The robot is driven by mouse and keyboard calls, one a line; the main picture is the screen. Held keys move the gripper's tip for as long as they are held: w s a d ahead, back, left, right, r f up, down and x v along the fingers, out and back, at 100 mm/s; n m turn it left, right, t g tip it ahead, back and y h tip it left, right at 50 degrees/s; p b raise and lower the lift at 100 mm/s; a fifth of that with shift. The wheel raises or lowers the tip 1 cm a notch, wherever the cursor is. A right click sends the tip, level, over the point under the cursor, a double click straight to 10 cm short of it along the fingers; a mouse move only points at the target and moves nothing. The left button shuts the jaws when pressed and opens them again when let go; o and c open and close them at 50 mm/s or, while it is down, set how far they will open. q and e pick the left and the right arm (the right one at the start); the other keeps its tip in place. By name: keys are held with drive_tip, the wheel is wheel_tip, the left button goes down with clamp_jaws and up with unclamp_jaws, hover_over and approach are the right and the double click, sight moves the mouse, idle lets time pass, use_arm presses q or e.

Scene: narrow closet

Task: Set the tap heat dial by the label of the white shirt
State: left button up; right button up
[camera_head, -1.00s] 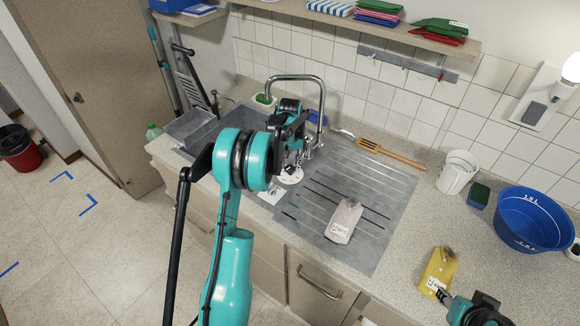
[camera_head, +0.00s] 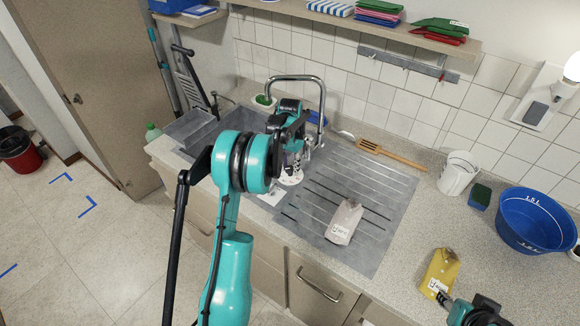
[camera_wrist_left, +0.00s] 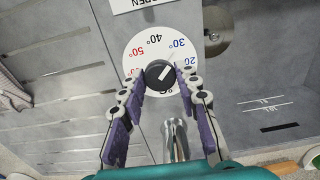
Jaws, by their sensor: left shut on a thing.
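The tap heat dial is a white disc (camera_wrist_left: 135,55) with red and blue degree numbers and a black knob (camera_wrist_left: 159,74) at its centre. The knob's white mark points toward 30°. My left gripper (camera_wrist_left: 162,88) is shut on the knob, one finger on each side. In the head view the dial (camera_head: 291,178) is partly hidden below my left gripper (camera_head: 292,158). A whitish shirt (camera_head: 346,218) with a white label lies on the drainboard; the label is too small to read. My right gripper (camera_head: 452,302) shows only partly beside a labelled yellow cloth item (camera_head: 440,268); its jaw state is unclear.
The chrome faucet (camera_head: 322,95) arches behind my left gripper. A shelf (camera_head: 340,18) with folded cloths hangs above.

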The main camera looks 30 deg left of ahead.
sight(290, 168)
idle(0.4)
use_arm(q)
drive_tip(key=o, duration=1.2)
drive_tip(key=shift+c, duration=0.2)
wheel_tip(290, 168, up, 12)
